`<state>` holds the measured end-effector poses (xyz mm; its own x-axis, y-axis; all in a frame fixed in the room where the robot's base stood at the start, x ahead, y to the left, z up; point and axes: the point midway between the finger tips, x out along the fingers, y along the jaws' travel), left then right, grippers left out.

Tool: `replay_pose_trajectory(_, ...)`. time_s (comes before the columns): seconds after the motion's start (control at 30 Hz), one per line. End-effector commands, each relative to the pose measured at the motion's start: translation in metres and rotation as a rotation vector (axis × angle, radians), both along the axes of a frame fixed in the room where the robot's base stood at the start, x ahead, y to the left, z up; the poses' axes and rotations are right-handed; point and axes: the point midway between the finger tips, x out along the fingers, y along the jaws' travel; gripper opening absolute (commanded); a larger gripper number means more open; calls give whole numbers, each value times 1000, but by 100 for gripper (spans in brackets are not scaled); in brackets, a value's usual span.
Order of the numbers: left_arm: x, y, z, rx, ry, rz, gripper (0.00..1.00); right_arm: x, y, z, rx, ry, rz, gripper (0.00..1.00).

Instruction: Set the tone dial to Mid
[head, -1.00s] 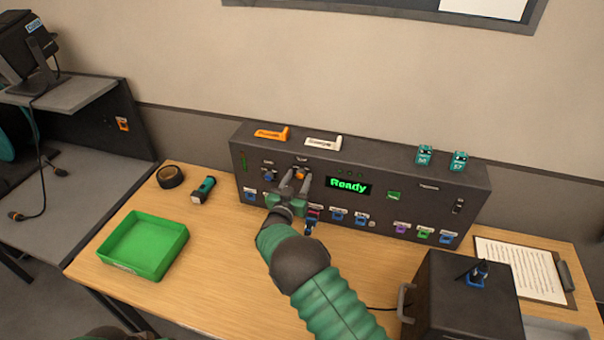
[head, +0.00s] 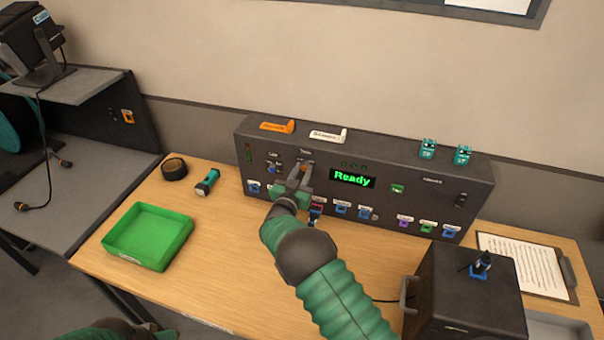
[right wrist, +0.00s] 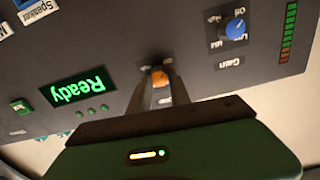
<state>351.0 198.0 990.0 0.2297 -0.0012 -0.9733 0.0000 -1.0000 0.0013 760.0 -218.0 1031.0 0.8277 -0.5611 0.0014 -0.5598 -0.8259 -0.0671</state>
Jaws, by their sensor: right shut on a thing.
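The tone dial is an orange knob (right wrist: 160,77) on the front of the dark console (head: 400,185). It shows between my fingertips in the right wrist view; its label and pointer are mostly covered. My right gripper (head: 302,174) reaches the console's left half and is shut on the orange knob (right wrist: 158,84). In the head view the fingers hide most of the knob, so its setting cannot be read.
A blue gain dial (right wrist: 235,28) sits beside the orange knob. A green display (head: 352,179) reads "Ready". Several coloured switches line the console's lower edge. A green tray (head: 148,237), a flashlight (head: 207,182) and a tape roll (head: 174,168) lie on the table's left; a dark box (head: 470,295) stands front right.

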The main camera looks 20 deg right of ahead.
Motion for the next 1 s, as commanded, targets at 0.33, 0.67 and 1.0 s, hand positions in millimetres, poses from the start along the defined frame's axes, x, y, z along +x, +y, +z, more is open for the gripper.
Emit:
replay_pose_trajectory(0.33,0,0,-42,0,0,0,0,0,0,-7,215,-143,2,0)
replay_pose_trajectory(0.67,0,0,-85,0,0,0,0,0,0,-8,474,-319,4,0)
replay_pose_trajectory(1.0,0,0,-132,0,0,0,0,0,-1,-9,743,-501,4,0)
